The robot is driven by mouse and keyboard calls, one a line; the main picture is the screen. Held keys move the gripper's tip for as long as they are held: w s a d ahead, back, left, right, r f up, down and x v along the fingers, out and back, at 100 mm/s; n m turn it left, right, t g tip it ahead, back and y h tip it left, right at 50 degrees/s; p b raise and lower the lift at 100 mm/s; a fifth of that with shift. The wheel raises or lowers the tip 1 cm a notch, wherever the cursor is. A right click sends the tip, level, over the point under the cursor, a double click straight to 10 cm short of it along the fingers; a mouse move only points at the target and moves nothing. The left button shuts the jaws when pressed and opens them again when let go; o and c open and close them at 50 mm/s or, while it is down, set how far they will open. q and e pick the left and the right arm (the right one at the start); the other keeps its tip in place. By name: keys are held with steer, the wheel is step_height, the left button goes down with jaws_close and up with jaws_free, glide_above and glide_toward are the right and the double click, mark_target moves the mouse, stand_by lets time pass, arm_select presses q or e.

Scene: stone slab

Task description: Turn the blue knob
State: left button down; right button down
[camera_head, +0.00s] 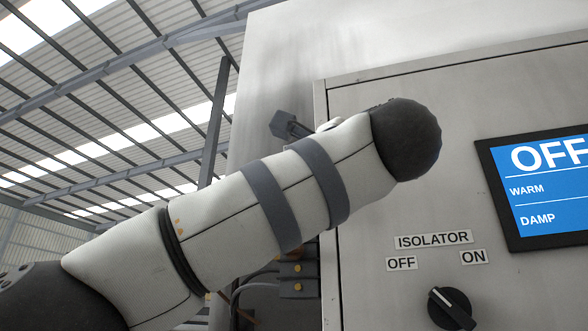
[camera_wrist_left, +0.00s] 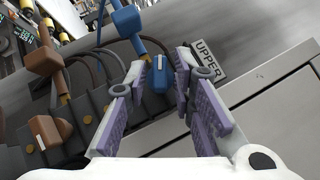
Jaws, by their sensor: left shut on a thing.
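The blue knob (camera_wrist_left: 160,76), with a pale mark on its top, shows in the left wrist view between the purple-padded fingers of my left gripper (camera_wrist_left: 161,88). The fingers are closed in on both sides of it; the pads partly hide where they meet it. An "UPPER" label (camera_wrist_left: 208,60) is beside the right finger. In the head view my left arm crosses in front of the cabinet, and neither its gripper nor the blue knob can be made out. My right gripper is not in view.
The grey cabinet (camera_head: 400,205) carries a blue screen reading OFF, WARM, DAMP (camera_head: 545,190) and a black isolator knob (camera_head: 451,308) with its white mark toward OFF. Another blue fitting (camera_wrist_left: 127,20), brown fittings (camera_wrist_left: 45,131) and cables crowd the wrist view's left.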

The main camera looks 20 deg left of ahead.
arm_select(q)
steer(key=shift+a+r+m+t, duration=0.1)
steer(key=shift+m+t, duration=0.3)
steer(key=n+g+h, duration=0.1)
steer(key=n+h, duration=0.7)
steer(key=h, duration=0.1)
steer(key=a+n+g+h, duration=0.1)
steer(key=n+h, duration=0.8)
steer(key=h, duration=0.1)
steer(key=a+n+g+h, duration=0.1)
steer(key=n+h, duration=0.7)
steer(key=h, duration=0.1)
steer(key=shift+w+r+g, duration=0.15)
steer(key=shift+g, duration=0.15)
steer(key=c, duration=1.7)
jaws_free()
steer(key=shift+o, duration=0.2)
steer(key=shift+w, duration=0.1)
